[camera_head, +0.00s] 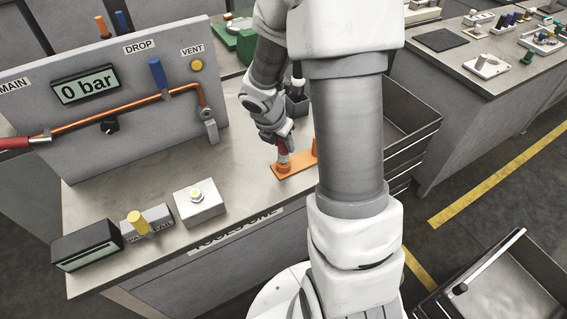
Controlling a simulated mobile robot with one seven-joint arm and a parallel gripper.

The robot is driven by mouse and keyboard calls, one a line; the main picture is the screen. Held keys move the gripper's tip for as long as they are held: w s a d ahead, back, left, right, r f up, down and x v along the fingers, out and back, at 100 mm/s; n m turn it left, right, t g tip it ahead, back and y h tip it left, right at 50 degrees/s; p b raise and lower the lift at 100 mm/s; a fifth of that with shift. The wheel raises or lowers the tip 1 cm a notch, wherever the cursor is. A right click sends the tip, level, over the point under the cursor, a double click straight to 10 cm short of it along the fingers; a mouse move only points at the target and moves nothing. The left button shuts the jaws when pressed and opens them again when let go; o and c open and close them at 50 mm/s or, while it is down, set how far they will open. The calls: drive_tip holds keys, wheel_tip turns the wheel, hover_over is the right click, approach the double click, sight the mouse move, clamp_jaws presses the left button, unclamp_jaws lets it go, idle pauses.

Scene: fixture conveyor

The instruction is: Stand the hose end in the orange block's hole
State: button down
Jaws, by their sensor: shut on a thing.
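My gripper (287,138) points down over the bench, shut on the hose end. The hose end (283,152) has a red upper part and a pale metal lower part, and it stands roughly upright under my gripper. The orange block (297,166) is a flat bar with raised round parts, lying on the bench. The hose end's lower tip meets the raised part at the block's left end. I cannot tell how deep it sits in the hole. My arm hides the block's right end.
A panel (130,125) with a gauge reading 0 bar, a copper pipe and a blue lever stands at the left. In front are a white box (199,203), a pass/fail box (146,222) and a black display box (87,247). Grey drawers (412,130) stand right of my arm.

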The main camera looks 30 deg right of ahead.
drive_tip(key=shift+f+b, duration=0.45)
drive_tip(key=shift+f, duration=0.25)
idle(0.4)
drive_tip(key=shift+c, duration=2.1)
unclamp_jaws()
drive_tip(key=p+v, duration=0.5)
drive_tip(key=v, duration=1.3)
drive_tip(key=s+a+r+m+t+y, duration=0.1)
drive_tip(key=s+r+m, duration=0.4)
drive_tip(key=m, duration=0.7)
drive_tip(key=s+a+r+m+t+y, duration=0.2)
drive_tip(key=s+a+r+m, duration=0.3)
drive_tip(key=s+m, duration=0.4)
drive_tip(key=r+m, duration=0.1)
drive_tip(key=m, duration=0.2)
drive_tip(key=shift+s+a+r+y, duration=0.2)
drive_tip(key=shift+s+y, duration=0.2)
